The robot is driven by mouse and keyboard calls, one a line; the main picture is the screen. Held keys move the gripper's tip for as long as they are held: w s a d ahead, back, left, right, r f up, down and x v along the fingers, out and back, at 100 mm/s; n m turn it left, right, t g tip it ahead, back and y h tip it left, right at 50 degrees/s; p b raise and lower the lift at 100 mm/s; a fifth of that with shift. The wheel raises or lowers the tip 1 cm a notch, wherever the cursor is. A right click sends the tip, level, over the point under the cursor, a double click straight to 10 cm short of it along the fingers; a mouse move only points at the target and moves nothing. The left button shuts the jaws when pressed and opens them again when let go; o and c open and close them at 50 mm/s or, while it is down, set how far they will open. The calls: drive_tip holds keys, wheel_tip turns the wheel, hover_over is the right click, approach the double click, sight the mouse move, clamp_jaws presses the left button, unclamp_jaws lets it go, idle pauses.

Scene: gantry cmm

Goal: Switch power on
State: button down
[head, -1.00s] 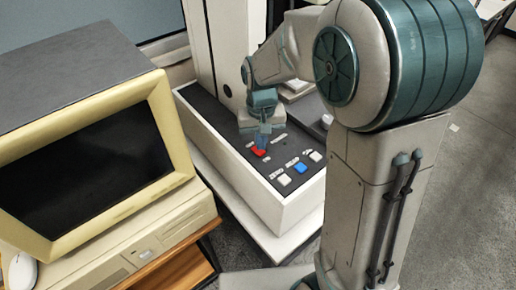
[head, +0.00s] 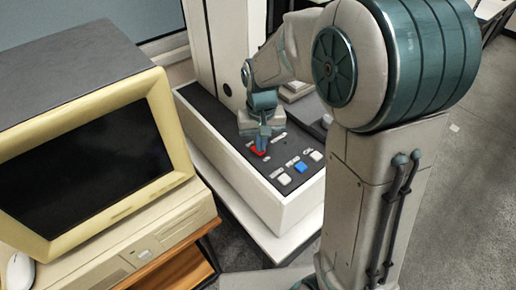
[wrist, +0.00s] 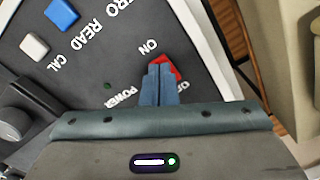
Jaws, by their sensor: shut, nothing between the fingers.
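The red power switch (head: 257,152) sits on the dark control panel (head: 288,150) of the white machine, in the head view. In the wrist view the red switch (wrist: 165,66) shows beside the ON and POWER lettering, partly hidden by my fingertips. My gripper (head: 263,145) is shut and empty, its blue fingers pointing down at the switch. In the wrist view the closed fingertips (wrist: 160,68) overlap the switch's near side. I cannot tell whether they touch it or which way it is tipped.
A blue button (head: 300,168) and white buttons (head: 285,179) (head: 316,156) lie on the same panel. A dark knob (wrist: 22,100) shows in the wrist view. An old computer monitor (head: 90,180) stands to the left. The machine's white column (head: 211,45) rises behind.

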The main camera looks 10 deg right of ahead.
drive_tip(key=shift+f+b, duration=0.3)
drive_tip(key=shift+f, duration=0.15)
drive_tip(key=shift+r, duration=0.1)
drive_tip(key=shift+r+p, duration=2.75)
drive_tip(key=shift+r, duration=0.7)
drive_tip(key=s+d+r+t, duration=0.1)
drive_tip(key=s+d+r, duration=0.2)
drive_tip(key=s, duration=0.5)
drive_tip(key=s+d+r+t, duration=0.2)
drive_tip(key=s+d+r, duration=0.1)
drive_tip(key=s+d, duration=0.3)
drive_tip(key=shift+s+r+m, duration=0.25)
drive_tip(key=shift+s+m, duration=0.15)
drive_tip(key=shift+s, duration=0.8)
